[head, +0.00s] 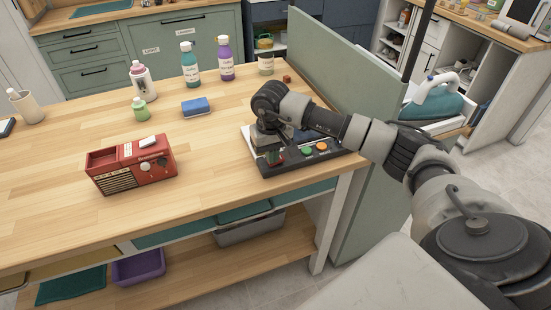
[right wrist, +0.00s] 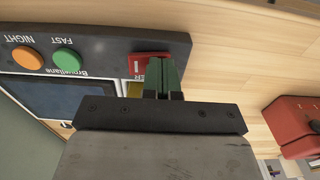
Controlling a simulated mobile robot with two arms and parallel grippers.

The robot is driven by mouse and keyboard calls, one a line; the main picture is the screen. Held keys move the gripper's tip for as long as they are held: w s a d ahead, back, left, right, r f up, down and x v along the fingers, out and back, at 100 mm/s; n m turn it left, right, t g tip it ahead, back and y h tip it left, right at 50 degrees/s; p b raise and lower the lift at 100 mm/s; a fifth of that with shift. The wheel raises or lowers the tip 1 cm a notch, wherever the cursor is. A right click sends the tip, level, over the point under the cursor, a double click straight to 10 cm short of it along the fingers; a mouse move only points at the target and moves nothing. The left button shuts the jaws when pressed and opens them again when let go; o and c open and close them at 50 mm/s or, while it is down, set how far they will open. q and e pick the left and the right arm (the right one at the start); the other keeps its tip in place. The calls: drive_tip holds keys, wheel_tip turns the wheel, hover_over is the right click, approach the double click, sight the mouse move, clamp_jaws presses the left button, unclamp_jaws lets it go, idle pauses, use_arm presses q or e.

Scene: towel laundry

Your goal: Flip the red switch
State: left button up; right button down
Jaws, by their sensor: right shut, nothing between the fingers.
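The red switch (right wrist: 140,64) sits at one end of the dark front panel of a scale-like device (head: 325,160), beside a yellow label. In the head view the switch (head: 277,161) is partly hidden by my right gripper (head: 271,154). The gripper is shut and empty, pointing down over the panel. In the right wrist view its green fingertips (right wrist: 162,72) overlap the edge of the red switch. I cannot tell whether they touch it. My left gripper is not in view.
A green button (right wrist: 66,60) and an orange button (right wrist: 27,57) share the panel. A red radio (head: 132,165) stands to the left on the wooden table (head: 215,190). A green partition (head: 345,85) borders the right side.

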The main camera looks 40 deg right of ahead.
drive_tip(key=shift+r+p, duration=1.7)
drive_tip(key=shift+r, duration=1.8)
